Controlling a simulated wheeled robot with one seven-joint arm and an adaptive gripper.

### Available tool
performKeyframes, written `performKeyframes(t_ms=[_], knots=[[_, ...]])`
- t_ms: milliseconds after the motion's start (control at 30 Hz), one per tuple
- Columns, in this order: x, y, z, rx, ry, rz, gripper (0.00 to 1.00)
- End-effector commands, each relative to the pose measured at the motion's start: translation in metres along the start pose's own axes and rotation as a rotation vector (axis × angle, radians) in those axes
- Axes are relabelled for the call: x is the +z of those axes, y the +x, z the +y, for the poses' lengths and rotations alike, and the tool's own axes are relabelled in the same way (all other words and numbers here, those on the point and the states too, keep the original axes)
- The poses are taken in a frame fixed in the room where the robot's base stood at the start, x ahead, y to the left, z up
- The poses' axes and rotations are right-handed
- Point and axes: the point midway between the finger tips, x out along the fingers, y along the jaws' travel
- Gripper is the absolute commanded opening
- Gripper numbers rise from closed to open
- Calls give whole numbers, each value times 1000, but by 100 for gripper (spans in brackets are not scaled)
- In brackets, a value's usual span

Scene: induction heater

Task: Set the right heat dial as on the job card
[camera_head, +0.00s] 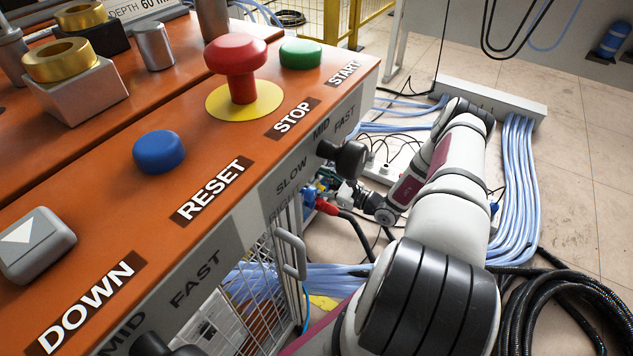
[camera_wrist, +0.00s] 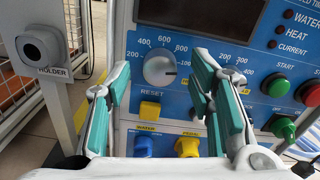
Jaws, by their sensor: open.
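In the wrist view my gripper (camera_wrist: 161,68) is open, with its teal-padded fingers either side of a grey round dial (camera_wrist: 159,70). Nothing is held; I cannot tell whether the fingers touch anything. A second scale (camera_wrist: 203,58) starts at 200 to the right; its dial is mostly hidden behind the right finger. No other card text is readable.
A grey holder (camera_wrist: 38,47) stands left. The orange console (camera_head: 110,115) carries a red stop button (camera_head: 236,65). Cables (camera_head: 520,200) lie on the floor.

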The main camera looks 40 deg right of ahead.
Motion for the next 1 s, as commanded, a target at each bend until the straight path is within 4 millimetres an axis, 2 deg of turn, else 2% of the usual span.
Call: performKeyframes(t_ms=[133,400,433,633,1000], knots=[[0,9,0,1,-1,-1,49],[1,10,0,1,0,-1,49],[1,10,0,1,0,-1,46],[1,10,0,1,0,-1,1],[1,10,1,0,-38,-1,0]])
